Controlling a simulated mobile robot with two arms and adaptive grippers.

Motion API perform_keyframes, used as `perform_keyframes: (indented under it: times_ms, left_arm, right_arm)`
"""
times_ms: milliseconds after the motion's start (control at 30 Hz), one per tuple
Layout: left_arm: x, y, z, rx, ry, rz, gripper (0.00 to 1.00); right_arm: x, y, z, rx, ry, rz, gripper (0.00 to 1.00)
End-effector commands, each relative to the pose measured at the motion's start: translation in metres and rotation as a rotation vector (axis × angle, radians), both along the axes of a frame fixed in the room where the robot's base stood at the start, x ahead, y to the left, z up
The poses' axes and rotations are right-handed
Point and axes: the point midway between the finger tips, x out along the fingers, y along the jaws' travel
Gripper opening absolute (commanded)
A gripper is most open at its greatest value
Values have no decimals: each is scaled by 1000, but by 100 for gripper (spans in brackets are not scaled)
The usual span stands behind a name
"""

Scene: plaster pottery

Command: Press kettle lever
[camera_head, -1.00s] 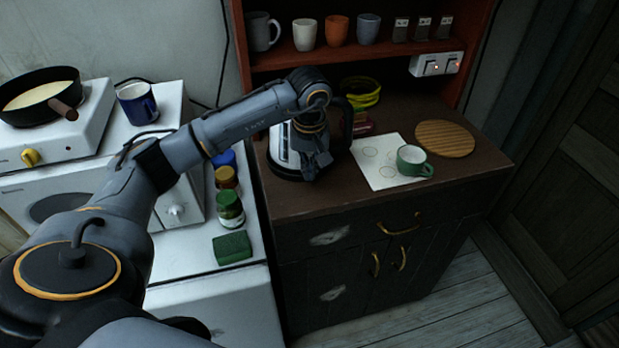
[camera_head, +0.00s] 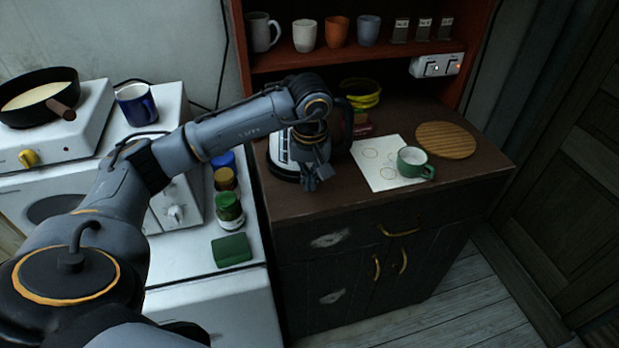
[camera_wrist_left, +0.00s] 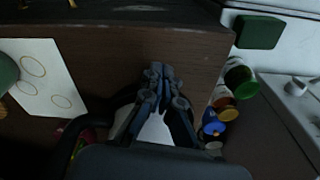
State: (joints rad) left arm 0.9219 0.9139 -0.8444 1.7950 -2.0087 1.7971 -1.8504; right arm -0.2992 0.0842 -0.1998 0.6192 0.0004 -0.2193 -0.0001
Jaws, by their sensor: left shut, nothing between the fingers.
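The kettle (camera_head: 283,157), white with a dark base and a black handle, stands at the left end of the dark cabinet top. My left arm crosses in front of it and hides much of it. My left gripper (camera_head: 315,184) points down at the kettle's front right side. Its fingers are shut with nothing between them. In the left wrist view the shut fingers (camera_wrist_left: 157,72) reach over the white kettle (camera_wrist_left: 155,130) toward the cabinet's edge. I cannot tell whether they touch it, and I cannot make out the lever. My right gripper is not in view.
A green mug (camera_head: 413,163) stands on a paper sheet (camera_head: 377,177), beside a round wooden board (camera_head: 446,139). Yellow bowls (camera_head: 361,93) are behind the kettle. Jars (camera_head: 229,207) and a green sponge (camera_head: 232,249) are left of the cabinet. A shelf with mugs overhangs the back.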

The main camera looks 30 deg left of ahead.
Motion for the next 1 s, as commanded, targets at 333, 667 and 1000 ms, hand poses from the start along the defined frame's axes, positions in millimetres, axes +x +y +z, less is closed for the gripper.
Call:
perform_keyframes:
  times_ms: [333, 667, 1000]
  left_arm:
    - [-4, -4, 68, 0, -7, 0, 0]
    - [-9, -6, 112, 1, -3, 0, 0]
    - [-10, -7, 116, 0, -1, 0, 0]
  right_arm:
    - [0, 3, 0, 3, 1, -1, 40]
    - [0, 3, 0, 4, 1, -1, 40]
    - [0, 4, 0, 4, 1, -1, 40]
